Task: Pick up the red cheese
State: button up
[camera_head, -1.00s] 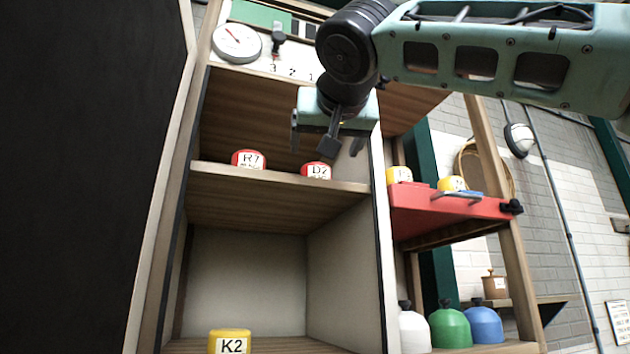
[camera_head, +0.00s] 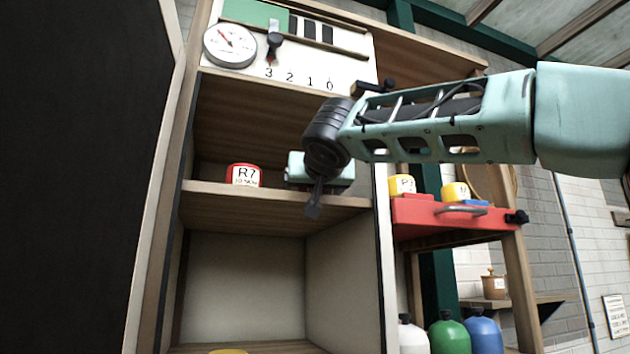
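A red cheese (camera_head: 243,175) labelled R7 stands upright on the upper wooden shelf, left of my gripper. My gripper (camera_head: 318,182) is at the front of that shelf, to the right of R7 and apart from it. The second red cheese, D2, is not visible now; my gripper and wrist cover the place where it stood. My fingertips are hidden or too unclear to tell whether they are open, shut or holding something.
The wooden shelf (camera_head: 275,196) has an edge near my gripper, with a white side panel to the right. A red tray (camera_head: 430,216) carries yellow cheeses (camera_head: 402,185). A dial (camera_head: 229,46) and lever (camera_head: 274,45) are above. Coloured bottles (camera_head: 449,335) stand below right.

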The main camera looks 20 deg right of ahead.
jog(key=shift+w, duration=0.2)
jog(key=c, duration=1.1)
jog(key=shift+c, duration=0.3)
jog(key=shift+d+r, duration=0.1)
